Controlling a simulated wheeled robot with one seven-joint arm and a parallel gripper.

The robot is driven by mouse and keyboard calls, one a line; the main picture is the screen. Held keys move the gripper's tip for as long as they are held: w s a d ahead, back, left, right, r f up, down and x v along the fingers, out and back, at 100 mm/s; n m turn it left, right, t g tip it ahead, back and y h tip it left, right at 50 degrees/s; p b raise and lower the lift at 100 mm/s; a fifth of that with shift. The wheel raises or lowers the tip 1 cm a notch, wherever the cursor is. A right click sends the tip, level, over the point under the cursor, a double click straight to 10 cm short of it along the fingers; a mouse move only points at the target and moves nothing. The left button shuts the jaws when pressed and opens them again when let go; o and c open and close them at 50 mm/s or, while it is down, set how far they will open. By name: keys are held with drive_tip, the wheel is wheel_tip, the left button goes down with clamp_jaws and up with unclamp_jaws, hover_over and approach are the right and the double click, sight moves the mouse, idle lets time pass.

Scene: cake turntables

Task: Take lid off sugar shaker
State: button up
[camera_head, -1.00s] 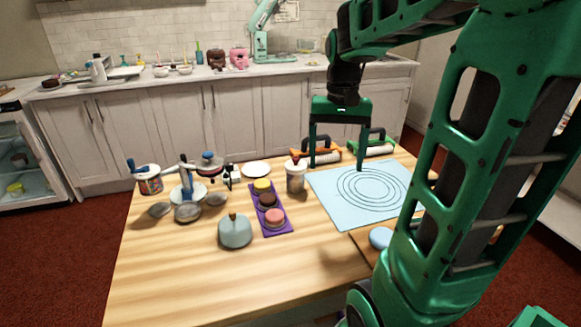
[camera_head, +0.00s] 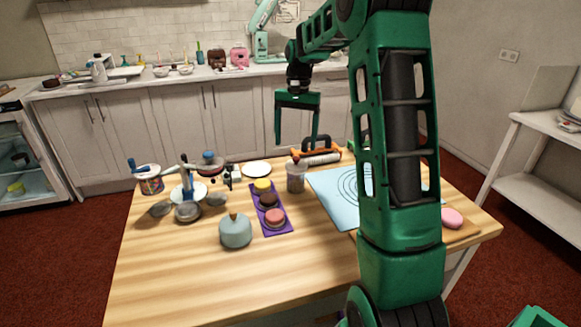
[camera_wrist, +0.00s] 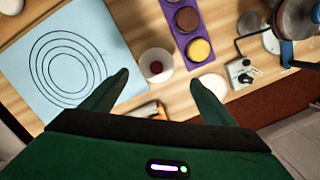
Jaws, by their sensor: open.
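My gripper (camera_head: 296,142) is open and empty above and slightly behind the shaker. In the wrist view its fingers (camera_wrist: 158,82) are spread wide, with the shaker lying between and beyond the tips. The fingers appear apart from it.
The purple tray (camera_head: 283,229) with round cakes stands left of the shaker. An orange-handled rolling pin (camera_head: 318,156) lies behind it. The blue mat (camera_head: 325,190) is at right. The table's front is clear.

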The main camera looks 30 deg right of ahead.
sight(296, 157)
drive_tip(key=shift+s+a+f, duration=0.1)
drive_tip(key=shift+s+f, duration=0.05)
drive_tip(key=shift+f, duration=1)
drive_tip(key=shift+s+a+f, duration=0.1)
drive_tip(key=shift+s+f, duration=0.05)
drive_tip(key=shift+f, duration=1.05)
drive_tip(key=shift+s+f, duration=0.15)
drive_tip(key=shift+f, duration=1)
drive_tip(key=c, duration=1.1)
